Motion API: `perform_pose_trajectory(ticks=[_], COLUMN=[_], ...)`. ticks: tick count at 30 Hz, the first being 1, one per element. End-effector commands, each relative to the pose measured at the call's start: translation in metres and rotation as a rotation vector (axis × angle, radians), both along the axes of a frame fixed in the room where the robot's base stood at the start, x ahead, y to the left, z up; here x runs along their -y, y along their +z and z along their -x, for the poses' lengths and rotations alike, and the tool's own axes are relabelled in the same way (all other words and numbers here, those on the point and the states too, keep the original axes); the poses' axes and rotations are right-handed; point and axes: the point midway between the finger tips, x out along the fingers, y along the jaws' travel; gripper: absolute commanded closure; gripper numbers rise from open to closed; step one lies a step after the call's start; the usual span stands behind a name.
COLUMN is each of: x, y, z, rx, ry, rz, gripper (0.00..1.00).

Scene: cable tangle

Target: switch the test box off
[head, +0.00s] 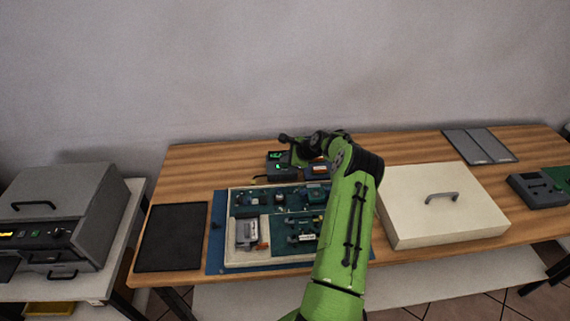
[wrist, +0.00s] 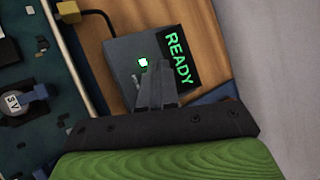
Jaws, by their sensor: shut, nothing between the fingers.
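The test box (wrist: 122,50) is a dark grey box with a green READY display (wrist: 178,58) and a lit green lamp (wrist: 143,62). In the head view the test box (head: 279,172) stands at the back of the table, partly covered by my arm. A small metal lever (wrist: 137,79) shows just left of my fingers; its exact setting is hard to tell. My gripper (wrist: 157,68) is shut and empty, its fingertips over the box face close to the lamp and lever. Whether they touch the box cannot be told.
A circuit board (head: 270,206) in a pale frame lies on a blue mat (head: 216,234) in front of the box. A cable (wrist: 98,13) runs from the box. A cream lidded case (head: 430,226) stands right, a black pad (head: 172,237) left.

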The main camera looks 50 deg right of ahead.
Motion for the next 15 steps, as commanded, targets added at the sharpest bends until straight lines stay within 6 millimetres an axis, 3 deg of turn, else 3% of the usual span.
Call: perform_pose_trajectory(ticks=[15], x=[-0.0001], y=[-0.0062], z=[0.0002], rx=[0.0], ry=[0.0], rz=[0.0], gripper=[1.0])
